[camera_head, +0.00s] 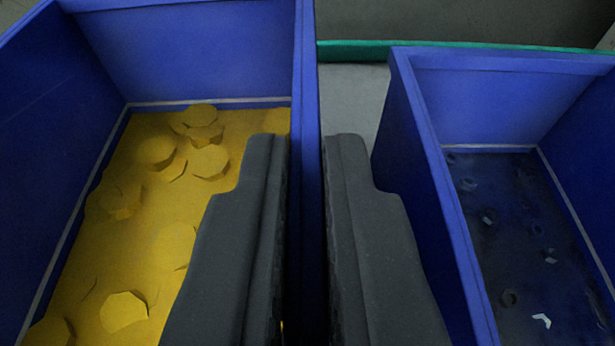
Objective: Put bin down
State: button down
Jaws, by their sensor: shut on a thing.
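A blue bin (304,60) fills the left side of the view. It holds a yellow mass with several yellow roundish pieces in it. My gripper (304,150) is shut on the right wall of this bin, with one dark finger inside the bin and the other outside. The bottom of the bin's outside is hidden, so I cannot tell whether it is held up or resting on something.
A second blue bin (407,110) stands at the right, with dark contents and small light bits. A narrow gap with a grey surface (352,95) lies between the bins. A green strip (360,50) runs behind them.

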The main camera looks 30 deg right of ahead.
jog(key=shift+w+d+f, duration=0.1)
jog(key=shift+w, duration=0.15)
notch_tip(320, 180, down, 3)
jog(key=shift+f+b, duration=0.15)
jog(key=shift+b, duration=0.65)
jog(key=c, duration=1.5)
grip_release()
jog(key=shift+s, duration=0.1)
jog(key=shift+c, duration=0.2)
jog(key=p+v, duration=0.3)
jog(key=v, duration=0.9)
